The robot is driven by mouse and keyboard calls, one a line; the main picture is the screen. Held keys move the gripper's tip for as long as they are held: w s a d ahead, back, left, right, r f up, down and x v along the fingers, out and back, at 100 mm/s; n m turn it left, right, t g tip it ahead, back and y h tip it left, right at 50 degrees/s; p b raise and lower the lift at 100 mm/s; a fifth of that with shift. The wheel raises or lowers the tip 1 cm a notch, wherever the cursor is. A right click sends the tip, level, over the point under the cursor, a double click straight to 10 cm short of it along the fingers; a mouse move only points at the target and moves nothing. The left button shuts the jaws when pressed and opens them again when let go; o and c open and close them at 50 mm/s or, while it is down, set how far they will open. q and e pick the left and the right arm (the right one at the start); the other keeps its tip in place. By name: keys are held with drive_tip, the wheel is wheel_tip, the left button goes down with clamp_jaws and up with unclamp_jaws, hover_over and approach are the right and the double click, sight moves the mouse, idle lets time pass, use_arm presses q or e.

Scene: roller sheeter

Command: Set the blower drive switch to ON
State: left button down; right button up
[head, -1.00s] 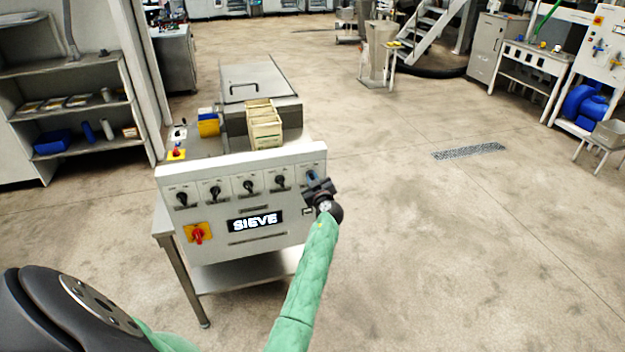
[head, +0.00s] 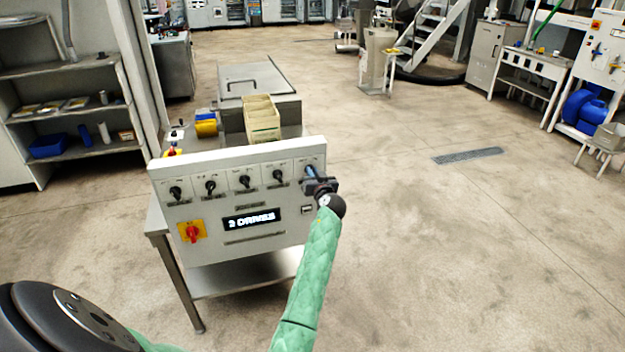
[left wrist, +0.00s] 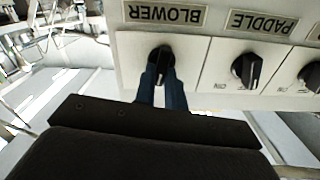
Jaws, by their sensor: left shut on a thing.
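The blower drive switch is a black rotary knob under the upside-down BLOWER label in the left wrist view (left wrist: 160,59). It is the rightmost in the row on the grey control panel (head: 285,220); there the gripper hides most of it. My left gripper (head: 311,172) is at the switch, and its two blue fingers (left wrist: 163,88) are shut on the knob, one on each side. The knob's bar looks roughly upright in the wrist picture; its exact setting is hard to read. My right gripper is not in view.
The paddle switch (left wrist: 246,69) is beside the blower switch. The floor to the right is clear.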

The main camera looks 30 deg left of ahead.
use_arm(q)
drive_tip(key=shift+w+d+m+b, duration=0.1)
drive_tip(key=shift+m+b, duration=0.5)
drive_tip(key=shift+m, duration=0.8)
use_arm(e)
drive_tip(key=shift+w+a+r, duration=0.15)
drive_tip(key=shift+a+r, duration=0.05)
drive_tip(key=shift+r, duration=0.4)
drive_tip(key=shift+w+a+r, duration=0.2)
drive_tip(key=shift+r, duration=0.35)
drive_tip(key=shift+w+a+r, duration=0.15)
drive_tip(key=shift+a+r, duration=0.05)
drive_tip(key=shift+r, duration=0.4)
use_arm(q)
drive_tip(key=c, duration=1.5)
unclamp_jaws()
drive_tip(key=shift+o, duration=0.2)
